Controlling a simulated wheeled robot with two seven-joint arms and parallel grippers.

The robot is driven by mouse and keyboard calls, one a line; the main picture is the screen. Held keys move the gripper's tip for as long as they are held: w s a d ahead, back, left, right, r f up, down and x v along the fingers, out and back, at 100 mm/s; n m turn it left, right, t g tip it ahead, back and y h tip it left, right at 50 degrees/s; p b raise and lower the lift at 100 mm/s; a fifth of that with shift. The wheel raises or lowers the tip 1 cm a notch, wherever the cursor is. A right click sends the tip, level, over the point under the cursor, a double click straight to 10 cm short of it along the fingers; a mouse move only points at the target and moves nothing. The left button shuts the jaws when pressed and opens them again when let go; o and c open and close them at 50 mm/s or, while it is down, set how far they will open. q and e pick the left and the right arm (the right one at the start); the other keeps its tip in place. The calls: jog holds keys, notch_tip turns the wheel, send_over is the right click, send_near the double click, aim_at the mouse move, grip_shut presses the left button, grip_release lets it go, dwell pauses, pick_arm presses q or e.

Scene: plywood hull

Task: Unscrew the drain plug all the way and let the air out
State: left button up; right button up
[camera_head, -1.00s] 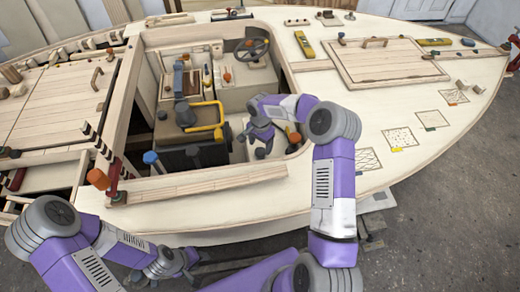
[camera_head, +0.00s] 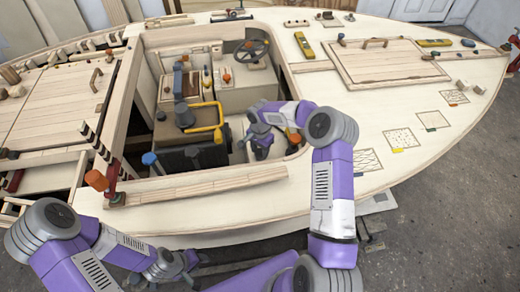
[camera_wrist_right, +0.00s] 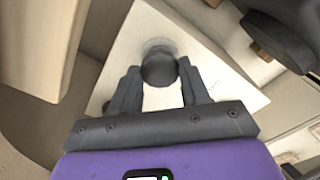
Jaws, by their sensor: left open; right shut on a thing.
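The drain plug shows in the right wrist view as a dark round knob (camera_wrist_right: 159,67) on the pale face of a block (camera_wrist_right: 150,30). My right gripper (camera_wrist_right: 158,80) has a finger on each side of the knob and is shut on it. In the head view my right gripper (camera_head: 259,143) reaches down into the open cockpit, and the plug cannot be made out there. My left gripper (camera_head: 178,275) is low at the left, outside the hull and well away from the plug; it is open. The plug's thread is hidden.
An engine-like unit with a yellow handle (camera_head: 207,117) stands left of my right gripper in the cockpit. The cockpit's wooden edge (camera_head: 200,184) lies in front. A steering wheel (camera_head: 252,50) is behind. In the right wrist view a dark round part (camera_wrist_right: 275,40) sits close at the upper right.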

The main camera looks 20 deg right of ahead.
aim_at(260, 152)
jog(key=shift+n, duration=0.8)
jog(key=o, duration=1.1)
jog(key=shift+c, duration=0.2)
jog(key=shift+r, duration=0.1)
notch_tip(260, 152, up, 8)
jog(key=shift+f+p, duration=0.25)
jog(key=shift+p, duration=0.75)
